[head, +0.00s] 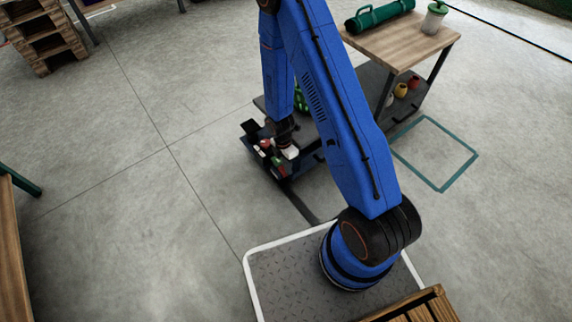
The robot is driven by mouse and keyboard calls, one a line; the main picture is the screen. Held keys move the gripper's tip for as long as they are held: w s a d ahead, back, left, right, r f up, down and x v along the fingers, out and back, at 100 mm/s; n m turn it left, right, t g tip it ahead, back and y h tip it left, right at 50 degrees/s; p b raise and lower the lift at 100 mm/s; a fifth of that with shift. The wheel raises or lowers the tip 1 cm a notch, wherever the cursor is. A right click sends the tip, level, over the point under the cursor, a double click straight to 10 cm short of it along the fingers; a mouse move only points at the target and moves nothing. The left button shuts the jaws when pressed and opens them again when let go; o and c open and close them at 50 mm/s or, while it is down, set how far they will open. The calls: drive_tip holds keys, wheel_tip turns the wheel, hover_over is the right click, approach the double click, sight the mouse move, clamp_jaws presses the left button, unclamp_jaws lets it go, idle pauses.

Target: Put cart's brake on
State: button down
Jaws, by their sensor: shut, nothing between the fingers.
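My blue arm reaches down to the dark end of a low frame (258,161) near the middle of the head view. My gripper (289,152) is small and partly hidden there; it looks shut, with nothing seen held. Small red and green parts (279,169) sit just below and left of it; they may be the brake pedals, but I cannot tell their position. Whether the gripper touches them is unclear. The cart seems to be the wood-topped unit (425,45) with a dark lower shelf, partly hidden behind my arm.
Several small pots (401,90) sit below. A teal square outline (440,188) marks the floor at right. Wooden pallets (45,38) stand at far left.

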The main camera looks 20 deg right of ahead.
drive_tip(key=shift+s, duration=0.2)
wheel_tip(320, 180, up, 14)
drive_tip(key=s+d, duration=0.1)
drive_tip(key=s, duration=0.1)
drive_tip(key=shift+s+f, duration=0.2)
drive_tip(key=shift+s, duration=0.15)
idle(0.4)
idle(0.5)
drive_tip(key=s+d+r+m+t, duration=0.15)
drive_tip(key=r+m, duration=0.35)
drive_tip(key=r, duration=0.8)
drive_tip(key=s+d+r+m+t, duration=0.15)
drive_tip(key=r+m, duration=0.45)
drive_tip(key=r, duration=0.7)
drive_tip(key=s+d+r+m+t, duration=0.1)
drive_tip(key=s+r+m+t, duration=0.3)
drive_tip(key=s+r+m, duration=0.6)
drive_tip(key=s+r, duration=0.5)
drive_tip(key=s, duration=0.1)
drive_tip(key=shift+s+d+r+m+y, duration=0.2)
drive_tip(key=shift+s+m+y, duration=0.1)
drive_tip(key=shift+y, duration=0.1)
